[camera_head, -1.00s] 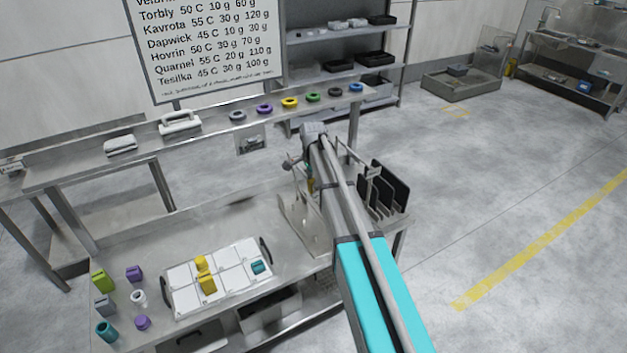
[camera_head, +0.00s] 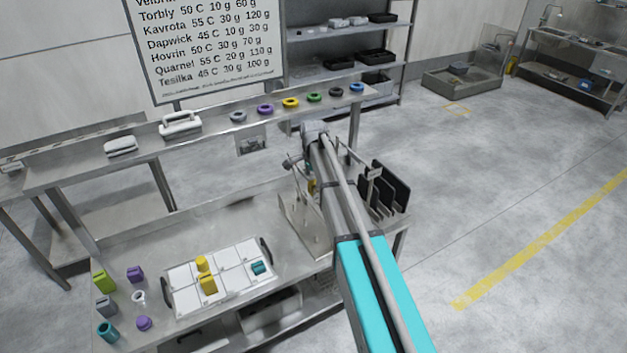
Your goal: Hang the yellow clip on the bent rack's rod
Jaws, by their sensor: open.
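A small yellow piece (camera_head: 312,186), probably the yellow clip, shows at the left edge of my arm, among the thin metal parts of a rack. The rack has a flat metal base plate (camera_head: 301,228) and upright rods, and stands on the lower bench. My arm covers much of it, so the bent rod cannot be made out clearly. My gripper (camera_head: 309,174) is at the rack, beside the yellow piece and mostly hidden behind my arm. It is open. Whether the yellow piece touches a rod or the fingers cannot be seen.
A white compartment tray (camera_head: 183,298) holds yellow pieces (camera_head: 207,284) and a teal piece (camera_head: 258,267). Several small coloured parts (camera_head: 135,273) stand at left. Black plates (camera_head: 391,190) stand upright right of the rack. A raised shelf (camera_head: 210,129) with coloured rings runs behind.

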